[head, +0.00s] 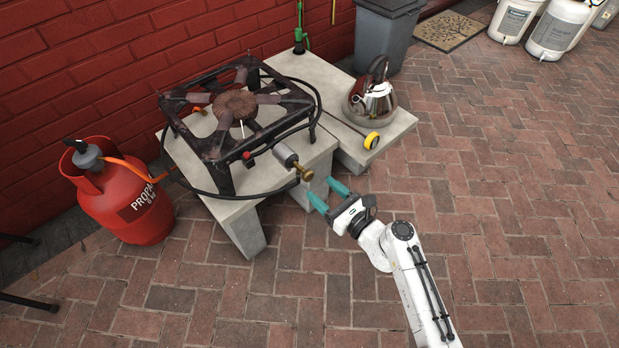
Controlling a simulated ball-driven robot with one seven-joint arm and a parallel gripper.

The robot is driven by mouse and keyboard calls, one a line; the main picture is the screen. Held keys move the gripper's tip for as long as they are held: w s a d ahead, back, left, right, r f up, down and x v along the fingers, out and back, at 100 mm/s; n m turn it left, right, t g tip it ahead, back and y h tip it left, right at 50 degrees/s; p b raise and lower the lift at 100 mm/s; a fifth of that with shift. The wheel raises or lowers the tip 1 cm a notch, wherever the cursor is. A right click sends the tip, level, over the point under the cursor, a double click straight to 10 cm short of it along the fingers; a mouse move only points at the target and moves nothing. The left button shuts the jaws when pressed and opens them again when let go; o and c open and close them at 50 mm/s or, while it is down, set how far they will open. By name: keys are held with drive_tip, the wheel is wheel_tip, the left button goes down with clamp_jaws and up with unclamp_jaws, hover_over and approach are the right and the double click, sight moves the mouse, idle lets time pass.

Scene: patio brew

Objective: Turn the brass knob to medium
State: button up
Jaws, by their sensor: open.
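The brass knob (306,174) sits at the end of a short metal valve body (286,156) on the front right of the black gas burner (240,108). The markings and the knob's setting are too small to tell. My gripper (328,194) has two teal fingers, spread apart and empty. It is just right of and a little below the knob in the picture, with its fingers pointing up and left. A small gap shows between the fingers and the knob; I cannot tell the depth between them.
The burner stands on a pale stone slab (262,186). Brick paving at right is clear.

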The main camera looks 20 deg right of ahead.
sight(310, 179)
drive_tip(key=b+x, duration=0.1)
drive_tip(key=x, duration=0.5)
drive_tip(key=shift+w+a, duration=0.1)
drive_tip(key=shift+w, duration=0.2)
drive_tip(key=shift+c, duration=0.3)
drive_tip(key=c, duration=1)
drive_tip(key=shift+f, duration=0.1)
